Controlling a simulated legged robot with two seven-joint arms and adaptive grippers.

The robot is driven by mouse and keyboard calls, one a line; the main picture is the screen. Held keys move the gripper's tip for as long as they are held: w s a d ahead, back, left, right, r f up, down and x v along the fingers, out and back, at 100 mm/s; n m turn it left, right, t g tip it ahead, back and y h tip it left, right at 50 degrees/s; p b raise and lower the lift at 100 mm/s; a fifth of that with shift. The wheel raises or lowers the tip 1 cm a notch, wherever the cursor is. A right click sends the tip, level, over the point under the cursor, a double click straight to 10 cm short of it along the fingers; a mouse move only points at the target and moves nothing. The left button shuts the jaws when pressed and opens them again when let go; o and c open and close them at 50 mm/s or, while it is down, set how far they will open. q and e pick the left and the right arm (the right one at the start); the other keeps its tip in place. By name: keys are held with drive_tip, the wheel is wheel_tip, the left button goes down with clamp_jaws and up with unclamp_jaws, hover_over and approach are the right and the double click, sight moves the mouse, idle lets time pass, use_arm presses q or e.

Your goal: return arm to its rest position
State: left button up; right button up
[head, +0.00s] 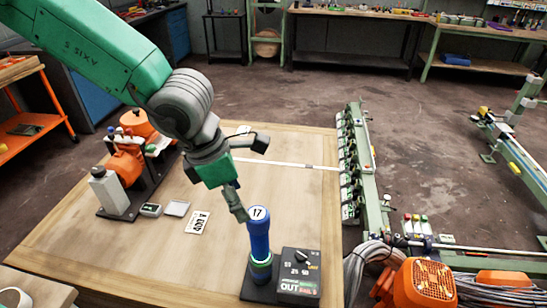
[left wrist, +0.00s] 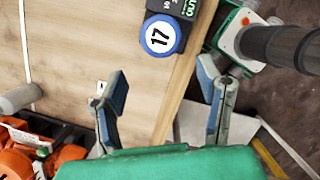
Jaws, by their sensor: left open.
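My left gripper (head: 250,180) is at the end of the green and grey arm that comes in from the upper left in the head view. It hangs above the wooden table, its fingers spread and nothing between them. One finger appears close to the top of a blue post (head: 258,232) capped with a white 17; I cannot tell whether they touch. The left wrist view shows the open fingers (left wrist: 162,88) with the blue 17 cap (left wrist: 160,38) beyond them. My right gripper is not in view.
A black box marked OUT (head: 298,277) stands beside the post. An orange device (head: 125,165) sits at the table's left, with small items and a printed card (head: 197,222) nearby. A green rail rig (head: 368,165) runs along the right edge. The middle of the wooden table (head: 115,240) has bare areas.

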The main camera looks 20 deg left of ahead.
use_arm(q)
drive_tip(key=s+a+f+m+y+b, duration=0.1)
drive_tip(key=s+a+f+m, duration=0.1)
drive_tip(key=s+f+m, duration=0.2)
drive_tip(key=s+a+f+m+y+b, duration=0.1)
drive_tip(key=s+f+m, duration=0.3)
drive_tip(key=f+m, duration=0.6)
drive_tip(key=s+a+f+m+y+b, duration=0.1)
drive_tip(key=s+a+f+m+b, duration=0.2)
drive_tip(key=f+m, duration=0.4)
drive_tip(key=shift+s+a+f+y, duration=0.1)
drive_tip(key=shift+s+f+y, duration=0.1)
drive_tip(key=shift+f, duration=0.95)
drive_tip(key=shift+s+a+f+y, duration=0.1)
drive_tip(key=shift+s+f, duration=0.05)
drive_tip(key=shift+f, duration=0.95)
drive_tip(key=shift+s+a+f+y, duration=0.1)
drive_tip(key=shift+s+f, duration=0.1)
drive_tip(key=shift+f, duration=0.95)
drive_tip(key=s+d+f+m+g+h+b, duration=0.1)
drive_tip(key=s+f+m, duration=0.2)
drive_tip(key=s+m, duration=0.3)
drive_tip(key=shift+d+f, duration=0.3)
drive_tip(key=shift+f, duration=0.1)
drive_tip(key=shift+w, duration=0.2)
